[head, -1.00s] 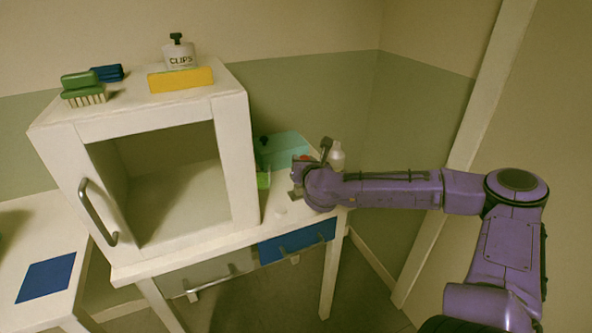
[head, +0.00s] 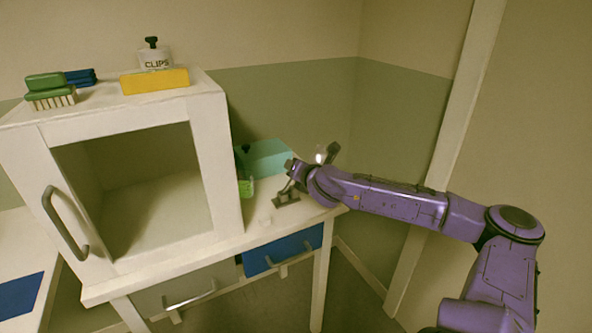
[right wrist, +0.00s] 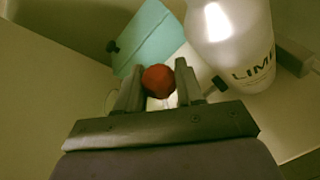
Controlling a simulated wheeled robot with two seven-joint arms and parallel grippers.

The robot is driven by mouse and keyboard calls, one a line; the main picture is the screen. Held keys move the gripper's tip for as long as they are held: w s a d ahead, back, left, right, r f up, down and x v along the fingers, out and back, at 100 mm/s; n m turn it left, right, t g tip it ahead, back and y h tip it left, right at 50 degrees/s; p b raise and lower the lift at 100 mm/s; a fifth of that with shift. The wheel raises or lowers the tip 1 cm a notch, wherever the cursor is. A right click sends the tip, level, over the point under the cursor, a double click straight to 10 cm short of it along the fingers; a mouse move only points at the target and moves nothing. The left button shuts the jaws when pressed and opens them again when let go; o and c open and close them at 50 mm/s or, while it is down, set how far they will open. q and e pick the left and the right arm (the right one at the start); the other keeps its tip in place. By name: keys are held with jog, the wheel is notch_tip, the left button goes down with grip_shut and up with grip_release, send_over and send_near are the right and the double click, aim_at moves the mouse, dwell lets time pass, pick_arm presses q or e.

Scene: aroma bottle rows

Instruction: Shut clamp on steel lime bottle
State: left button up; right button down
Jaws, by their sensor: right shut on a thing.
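The lime bottle (right wrist: 235,50) fills the upper right of the right wrist view, pale and shiny, with dark letters reading "LIM". In the head view only a bright bit of it (head: 320,157) shows behind my right wrist. A red ball-shaped knob (right wrist: 158,81) sits between my right gripper's fingertips (right wrist: 160,88), and the fingers are shut on it. The bottle is just right of the fingers. How the knob joins the clamp is hidden. My left gripper is out of view.
A teal box (head: 268,156) and a green bottle (head: 245,182) stand left of my right gripper.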

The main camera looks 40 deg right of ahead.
jog(key=c, duration=0.8)
grip_release()
jog(key=v, duration=1)
jog(key=shift+s+a+r, duration=0.1)
jog(key=shift+s+a, duration=0.1)
jog(key=shift+s, duration=0.05)
